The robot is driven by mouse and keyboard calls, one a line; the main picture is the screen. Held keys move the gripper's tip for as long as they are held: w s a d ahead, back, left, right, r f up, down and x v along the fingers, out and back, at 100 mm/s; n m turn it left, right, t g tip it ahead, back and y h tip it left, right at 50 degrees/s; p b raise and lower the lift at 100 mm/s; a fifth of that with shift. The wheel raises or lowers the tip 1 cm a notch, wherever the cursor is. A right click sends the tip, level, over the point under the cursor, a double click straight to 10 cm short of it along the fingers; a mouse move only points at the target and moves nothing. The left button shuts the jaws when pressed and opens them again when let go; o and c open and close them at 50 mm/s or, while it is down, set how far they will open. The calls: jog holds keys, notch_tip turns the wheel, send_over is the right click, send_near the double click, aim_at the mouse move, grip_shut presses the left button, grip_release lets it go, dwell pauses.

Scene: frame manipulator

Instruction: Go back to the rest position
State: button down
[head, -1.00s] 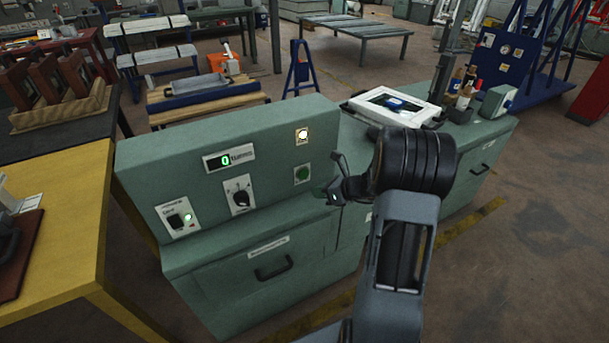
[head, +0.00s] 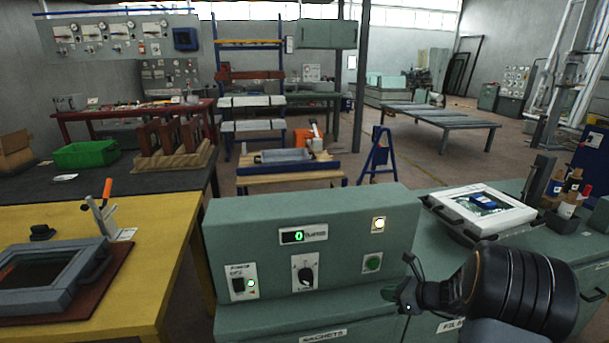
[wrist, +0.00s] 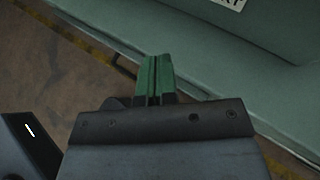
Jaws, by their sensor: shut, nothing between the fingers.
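My gripper (head: 404,293) is at the lower right of the head view, in front of the green machine's front side. The wrist view shows its two green fingers (wrist: 155,78) pressed together with nothing between them. My arm's dark wrist runs off to the right of it. The green machine (head: 330,205) has a lit "0" display (head: 291,236), a black knob (head: 306,276), a power switch with a green light (head: 239,285), a lit white button (head: 379,224) and a green button (head: 372,262). I cannot tell whether the gripper touches the machine.
A white frame (head: 465,201) with a blue item lies on the green counter at right, near several bottles (head: 568,190). A yellow table (head: 150,218) with a grey frame fixture (head: 50,272) stands at left. Bare floor shows in the wrist view (wrist: 40,60).

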jog(key=s+a+r+n+g+h+p, duration=0.2)
jog(key=s+a+r+n+g, duration=0.1)
jog(key=s+n, duration=0.4)
jog(key=s+a+r+n+g+h+p, duration=0.1)
jog(key=s+a+r+n+g+p, duration=0.15)
jog(key=s+n+g, duration=0.4)
jog(key=s+a+r+n+t+h+p, duration=0.2)
jog(key=a+r+n+p, duration=0.1)
jog(key=r+n, duration=0.4)
jog(key=s+a+r+n+t+h+p, duration=0.3)
jog(key=r+n, duration=0.4)
jog(key=r, duration=0.4)
jog(key=shift+s+h+p, duration=0.3)
jog(key=shift+s+p, duration=0.05)
jog(key=shift+p, duration=0.4)
dwell(4.1)
